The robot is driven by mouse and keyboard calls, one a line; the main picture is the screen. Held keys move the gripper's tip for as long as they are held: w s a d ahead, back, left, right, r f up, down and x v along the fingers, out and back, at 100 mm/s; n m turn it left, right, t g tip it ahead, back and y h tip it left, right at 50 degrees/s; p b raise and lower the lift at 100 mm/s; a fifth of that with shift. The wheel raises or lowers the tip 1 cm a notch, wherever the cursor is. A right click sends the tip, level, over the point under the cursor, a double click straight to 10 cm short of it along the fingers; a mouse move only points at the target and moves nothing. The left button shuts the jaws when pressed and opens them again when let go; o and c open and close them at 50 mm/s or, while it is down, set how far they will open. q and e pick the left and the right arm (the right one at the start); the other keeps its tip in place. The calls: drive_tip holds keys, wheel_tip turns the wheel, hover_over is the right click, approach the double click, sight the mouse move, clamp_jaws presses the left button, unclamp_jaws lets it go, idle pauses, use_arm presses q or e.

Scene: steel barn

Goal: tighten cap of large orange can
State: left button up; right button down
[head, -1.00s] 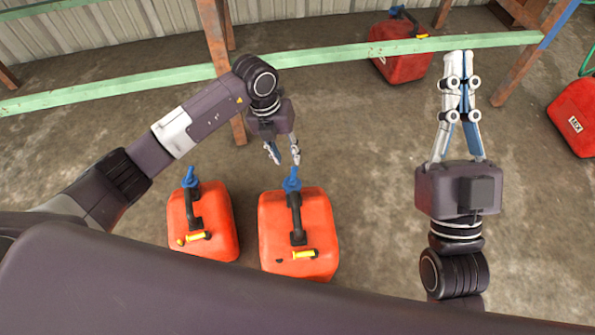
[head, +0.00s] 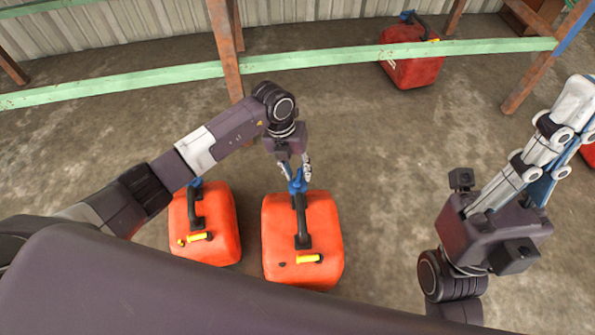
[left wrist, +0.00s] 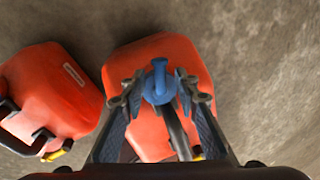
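The large orange can (head: 318,225) stands on the floor at the middle of the head view, with a black handle and a yellow spout piece on top. Its blue cap (head: 297,183) is at the far end of its top. My left gripper (head: 296,177) is just above the cap, open, one finger on each side. In the left wrist view the cap (left wrist: 158,85) sits between the spread fingers, with gaps showing on both sides. My right gripper (head: 582,110) is at the right edge, its fingers together, empty, away from the can.
A smaller orange can (head: 220,215) stands just left of the large one. A red can (head: 412,72) stands behind the green rail (head: 130,80), and another red can (head: 588,154) is partly hidden at right. A wooden post (head: 224,50) rises behind my left arm.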

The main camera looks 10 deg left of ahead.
use_arm(q)
clamp_jaws()
